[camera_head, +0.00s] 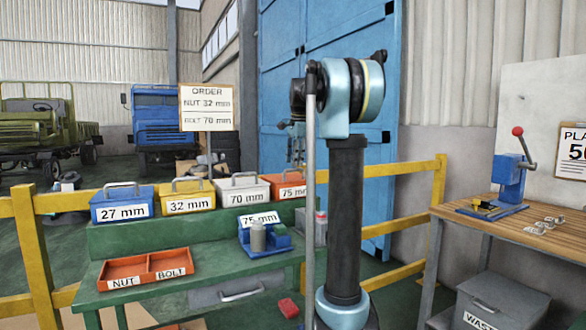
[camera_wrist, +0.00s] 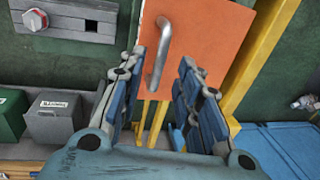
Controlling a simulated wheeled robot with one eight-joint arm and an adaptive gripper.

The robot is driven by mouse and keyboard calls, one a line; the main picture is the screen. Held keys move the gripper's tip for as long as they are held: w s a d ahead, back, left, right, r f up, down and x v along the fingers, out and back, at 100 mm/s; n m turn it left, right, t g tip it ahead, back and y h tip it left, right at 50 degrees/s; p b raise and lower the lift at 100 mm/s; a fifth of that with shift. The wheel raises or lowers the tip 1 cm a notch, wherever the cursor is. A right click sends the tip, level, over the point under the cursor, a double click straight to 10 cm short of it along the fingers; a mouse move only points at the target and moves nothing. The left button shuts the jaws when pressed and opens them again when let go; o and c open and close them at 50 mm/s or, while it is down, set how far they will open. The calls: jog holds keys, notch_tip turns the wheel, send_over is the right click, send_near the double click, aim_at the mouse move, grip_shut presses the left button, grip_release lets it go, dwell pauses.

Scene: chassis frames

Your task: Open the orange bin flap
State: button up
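In the wrist view an orange flap (camera_wrist: 200,40) fills the upper middle, with an upright grey bar handle (camera_wrist: 163,50) on its face. My gripper (camera_wrist: 162,62) is open, its two blue fingers on either side of the handle in the picture. No contact with the handle shows, and the depth between them is hard to judge. The flap looks flat and closed. In the head view an orange bin (camera_head: 290,192) with a grey handle and a partly covered 75 mm label is at the right end of the bin row. My gripper is small there, near the blue door, partly behind my arm.
Blue (camera_head: 122,204), yellow (camera_head: 187,196) and white (camera_head: 243,192) bins stand on the green bench (camera_head: 200,262). An orange nut and bolt tray (camera_head: 148,268) lies in front. Yellow rails (camera_head: 410,170) run behind my arm. A wooden table (camera_head: 520,228) is at right.

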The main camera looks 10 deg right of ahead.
jog(key=shift+w+a+f, duration=0.1)
jog(key=shift+w+f, duration=0.05)
jog(key=shift+f, duration=0.6)
jog(key=shift+w+f, duration=0.1)
jog(key=shift+f, duration=0.65)
grip_shut()
